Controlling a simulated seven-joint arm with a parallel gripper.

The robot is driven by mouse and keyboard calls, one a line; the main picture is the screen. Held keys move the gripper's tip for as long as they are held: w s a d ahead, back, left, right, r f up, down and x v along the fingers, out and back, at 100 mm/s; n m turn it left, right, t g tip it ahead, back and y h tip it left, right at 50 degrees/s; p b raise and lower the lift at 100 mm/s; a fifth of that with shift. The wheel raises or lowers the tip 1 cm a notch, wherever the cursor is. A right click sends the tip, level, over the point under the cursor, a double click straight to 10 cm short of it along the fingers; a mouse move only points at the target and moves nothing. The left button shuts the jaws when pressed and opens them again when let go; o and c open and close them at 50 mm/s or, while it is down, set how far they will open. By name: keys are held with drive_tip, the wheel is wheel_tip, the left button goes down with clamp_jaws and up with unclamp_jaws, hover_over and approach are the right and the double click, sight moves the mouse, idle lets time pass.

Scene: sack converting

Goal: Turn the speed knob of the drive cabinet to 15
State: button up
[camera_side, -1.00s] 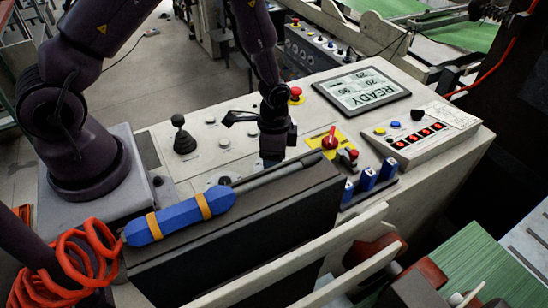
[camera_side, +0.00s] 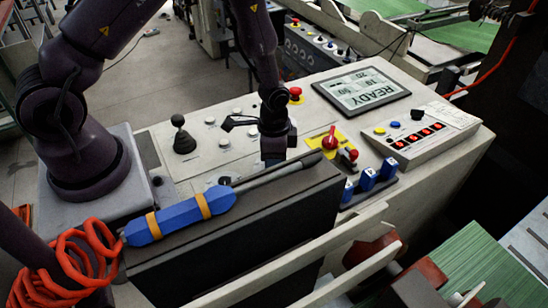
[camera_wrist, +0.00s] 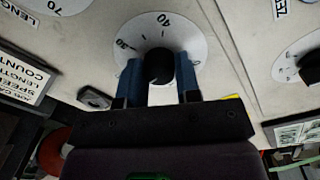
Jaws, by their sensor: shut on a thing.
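In the wrist view a round black knob (camera_wrist: 158,66) stands on a white dial plate (camera_wrist: 188,42) printed with small marks and numbers; one reads 40. The two blue fingertips of my gripper (camera_wrist: 160,75) sit on either side of the knob and are shut on it. I cannot read where the knob points. In the side view my gripper (camera_side: 273,158) reaches down to the sloping top of the drive cabinet (camera_side: 230,115); the knob is hidden there. The cabinet's display (camera_side: 362,90) reads READY with small numbers that are hard to read.
A blue-handled tool (camera_side: 180,218) lies on a dark box (camera_side: 270,225) in front of my gripper. A red switch on a yellow plate (camera_side: 322,135), blue rockers (camera_side: 368,178) and a black lever (camera_side: 183,138) stand nearby. A second dial (camera_wrist: 290,62) is at the wrist view's right.

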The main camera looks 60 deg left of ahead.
drive_tip(key=shift+n, duration=2.8)
drive_tip(key=shift+s, duration=0.1)
drive_tip(key=o, duration=0.9)
drive_tip(key=shift+o, duration=0.2)
wheel_tip(320, 180, up, 13)
drive_tip(key=shift+a, duration=0.3)
